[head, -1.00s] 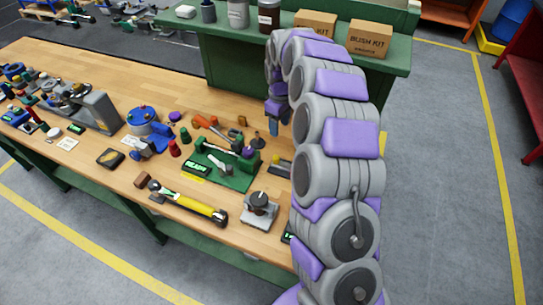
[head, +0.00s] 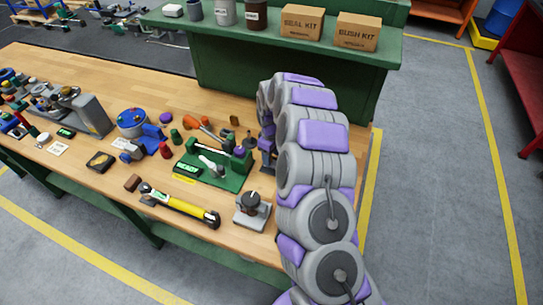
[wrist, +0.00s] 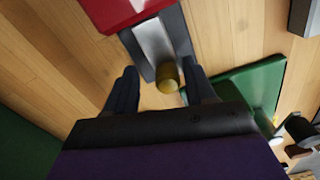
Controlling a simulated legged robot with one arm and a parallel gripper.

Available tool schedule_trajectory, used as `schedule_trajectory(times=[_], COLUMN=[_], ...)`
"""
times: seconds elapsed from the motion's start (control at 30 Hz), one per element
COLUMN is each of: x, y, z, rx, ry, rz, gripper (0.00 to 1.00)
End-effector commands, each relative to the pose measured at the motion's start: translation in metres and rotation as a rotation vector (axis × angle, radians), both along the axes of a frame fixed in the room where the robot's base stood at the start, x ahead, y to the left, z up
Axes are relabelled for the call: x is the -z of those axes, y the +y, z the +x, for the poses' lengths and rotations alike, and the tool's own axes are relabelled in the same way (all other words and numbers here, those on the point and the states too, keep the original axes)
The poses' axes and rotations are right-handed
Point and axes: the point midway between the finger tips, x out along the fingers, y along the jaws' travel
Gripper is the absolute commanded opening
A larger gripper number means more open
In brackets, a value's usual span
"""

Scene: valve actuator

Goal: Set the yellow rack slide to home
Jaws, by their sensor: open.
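In the wrist view my gripper (wrist: 159,65) is open, with one dark finger on each side of a short yellow cylinder (wrist: 167,78). The cylinder sits at the near end of a grey channel-like piece (wrist: 153,42), which runs up to a red block (wrist: 112,10). The yellow part appears to belong to the rack slide. I cannot tell whether either finger touches it. In the head view my arm hides the rack slide and most of my gripper.
A green fixture (head: 218,172) with a lit display stands left of my arm; a green plate (wrist: 250,85) lies close to the right finger. A grey device with a black knob (head: 252,208) and a yellow-handled hammer (head: 180,204) lie nearer the front edge. A green shelf (head: 290,75) stands behind.

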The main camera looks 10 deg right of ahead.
Motion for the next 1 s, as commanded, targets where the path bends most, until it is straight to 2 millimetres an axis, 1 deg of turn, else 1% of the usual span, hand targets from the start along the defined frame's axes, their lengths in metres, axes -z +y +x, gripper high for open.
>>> schedule_trajectory(times=[0.17, 0.37, 0.57, 0.9, 0.93, 1.0], x=[0.0044, 0.0041, 0.0040, 0.0037, 0.0038, 0.0036], y=[0.0034, 0.0007, -0.0027, 0.0001, 0.0001, 0.0002], z=[0.0004, 0.0005, 0.0004, 0.0020, 0.0021, 0.0021], rx=[-0.001, -0.001, -0.001, 0.000, 0.000, 0.000], ry=[-0.001, -0.001, -0.002, -0.004, -0.004, -0.004], rz=[-0.003, 0.000, 0.003, 0.000, 0.000, 0.000], gripper=[0.55, 0.54, 0.34, 0.02, 0.00, 0.00])
